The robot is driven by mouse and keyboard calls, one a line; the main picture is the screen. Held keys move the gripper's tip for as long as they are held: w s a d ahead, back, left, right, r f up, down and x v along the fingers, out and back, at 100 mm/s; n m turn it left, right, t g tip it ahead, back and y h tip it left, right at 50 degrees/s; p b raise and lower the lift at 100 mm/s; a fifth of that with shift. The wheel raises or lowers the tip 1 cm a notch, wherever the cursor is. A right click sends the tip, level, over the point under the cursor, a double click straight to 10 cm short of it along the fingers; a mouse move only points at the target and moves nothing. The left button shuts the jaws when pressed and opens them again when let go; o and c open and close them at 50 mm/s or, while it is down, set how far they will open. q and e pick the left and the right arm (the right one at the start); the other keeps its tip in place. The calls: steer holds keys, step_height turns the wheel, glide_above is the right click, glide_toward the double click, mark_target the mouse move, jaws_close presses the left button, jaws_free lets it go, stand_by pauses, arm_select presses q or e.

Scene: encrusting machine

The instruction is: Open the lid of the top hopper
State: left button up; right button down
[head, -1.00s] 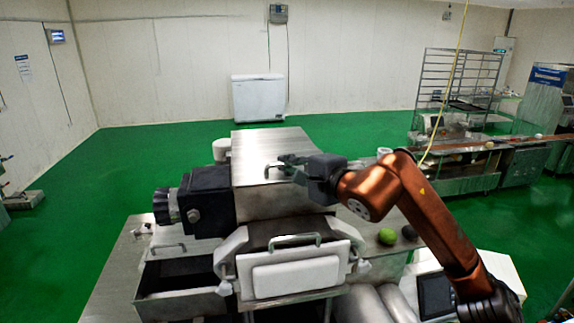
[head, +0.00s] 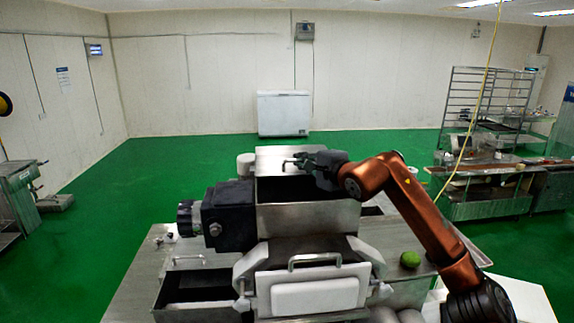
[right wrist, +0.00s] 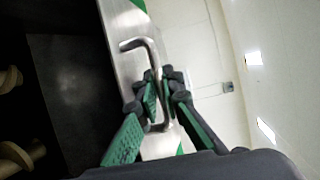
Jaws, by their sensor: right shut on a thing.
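The top hopper (head: 310,218) is a steel box on the machine, and its dark inside shows. Its steel lid (head: 272,155) is raised or drawn back behind the opening. My right gripper (head: 297,162) is at the lid from the right. In the right wrist view the right gripper (right wrist: 165,92) is shut on the bent metal lid handle (right wrist: 150,55), with its green-lined fingers either side of the bar. The lid (right wrist: 118,40) borders the dark hopper interior (right wrist: 65,80), where pale screw-like parts (right wrist: 15,155) show. My left gripper is not in view.
A black motor block (head: 228,215) sits left of the hopper. A white panel with a handle (head: 315,290) is in front. A green round object (head: 410,259) lies on the steel table at right. Racks and a conveyor stand far right.

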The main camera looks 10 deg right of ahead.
steer(key=c, duration=2.3)
jaws_free()
steer(key=shift+s, duration=0.15)
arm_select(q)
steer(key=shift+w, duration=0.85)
arm_select(e)
steer(key=v, duration=1.1)
steer(key=shift+s+d+r, duration=0.1)
steer(key=shift+s+d, duration=0.1)
steer(key=shift+s, duration=0.1)
